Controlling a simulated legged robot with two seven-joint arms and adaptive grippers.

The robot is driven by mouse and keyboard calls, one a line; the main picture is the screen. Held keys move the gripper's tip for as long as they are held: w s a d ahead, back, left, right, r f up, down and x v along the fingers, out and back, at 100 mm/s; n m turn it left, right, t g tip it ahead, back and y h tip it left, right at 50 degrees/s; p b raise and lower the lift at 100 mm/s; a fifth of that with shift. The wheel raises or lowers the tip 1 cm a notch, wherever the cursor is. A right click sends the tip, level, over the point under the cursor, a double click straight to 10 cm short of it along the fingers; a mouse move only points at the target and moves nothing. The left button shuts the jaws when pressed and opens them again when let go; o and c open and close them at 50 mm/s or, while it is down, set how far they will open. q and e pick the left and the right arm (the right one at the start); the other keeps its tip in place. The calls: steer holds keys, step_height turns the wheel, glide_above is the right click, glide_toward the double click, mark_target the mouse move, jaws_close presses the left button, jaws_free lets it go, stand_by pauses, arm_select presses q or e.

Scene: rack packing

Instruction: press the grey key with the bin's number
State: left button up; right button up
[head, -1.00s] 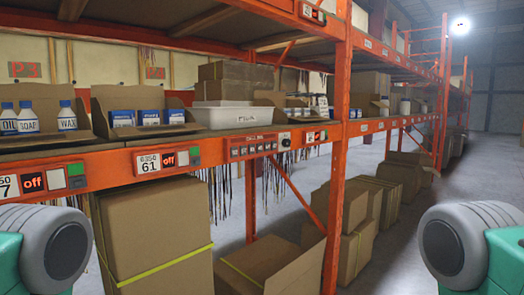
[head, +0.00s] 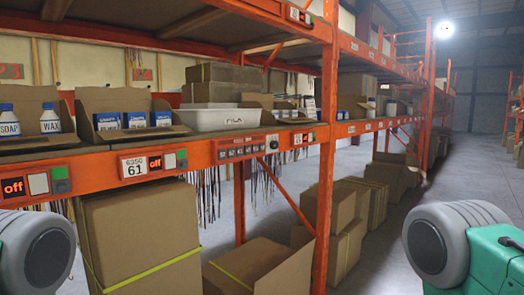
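A panel with a row of several small grey keys (head: 240,151) is on the orange beam below the white bin (head: 218,121). The marks on the keys and the writing on the bin's front are too small to read. A round dark knob (head: 273,144) is at the row's right end. Left along the beam, a label reading 6350 61 (head: 134,167) sits beside a display reading "off" (head: 155,163), a pale key (head: 170,161) and green keys (head: 182,154). Only grey and green parts of my arms show at the lower corners; neither gripper is in view.
Open cardboard bins with white-and-blue bottles (head: 50,120) and blue-and-white boxes (head: 135,121) stand on the shelf. An orange upright (head: 327,170) is right of the keys. Large cartons (head: 140,235) stand beneath. The aisle floor (head: 400,220) on the right is clear.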

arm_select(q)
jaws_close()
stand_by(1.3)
